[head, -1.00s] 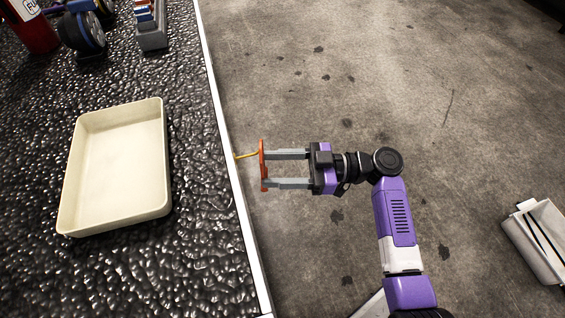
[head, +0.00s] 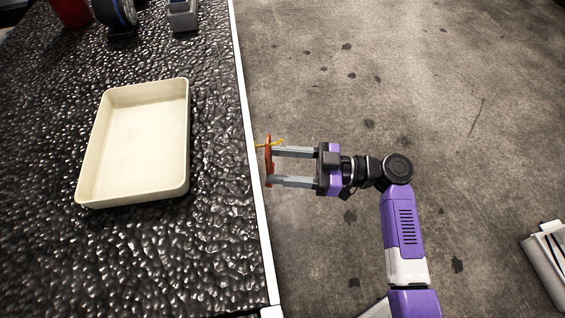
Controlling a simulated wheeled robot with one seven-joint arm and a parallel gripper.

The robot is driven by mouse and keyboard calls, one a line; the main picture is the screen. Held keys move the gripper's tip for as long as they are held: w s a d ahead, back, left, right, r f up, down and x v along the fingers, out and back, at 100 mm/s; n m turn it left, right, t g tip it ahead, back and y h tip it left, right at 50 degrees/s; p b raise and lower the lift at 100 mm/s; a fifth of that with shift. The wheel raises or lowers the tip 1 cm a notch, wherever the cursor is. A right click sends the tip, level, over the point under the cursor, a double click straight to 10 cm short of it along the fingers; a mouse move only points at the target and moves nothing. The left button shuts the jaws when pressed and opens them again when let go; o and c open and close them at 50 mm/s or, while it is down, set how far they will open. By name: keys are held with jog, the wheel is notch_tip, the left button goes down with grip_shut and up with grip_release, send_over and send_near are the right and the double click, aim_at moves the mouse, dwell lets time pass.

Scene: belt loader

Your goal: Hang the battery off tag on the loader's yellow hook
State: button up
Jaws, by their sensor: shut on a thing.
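My gripper (head: 271,167) is shut on the orange-red battery off tag (head: 268,162), which I see almost edge-on, upright across the two fingertips. The yellow hook (head: 278,143) sticks out from the side of the loader, just past its white edge. The hook shows on both sides of the tag's upper part, with its tip on my gripper's side. I cannot tell whether it passes through the tag's hole or just beside it. The tag's face and hole are hidden at this angle.
The loader's black bumpy belt (head: 60,130) fills the left, bordered by a white edge (head: 247,120). A cream tray (head: 183,150) lies on it. A dark wheel-like item (head: 115,14) and a red object (head: 70,12) stand at the back.

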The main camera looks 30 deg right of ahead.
dwell(0.3)
jog(key=o, duration=1.4)
jog(key=shift+o, duration=0.2)
jog(key=v, duration=0.8)
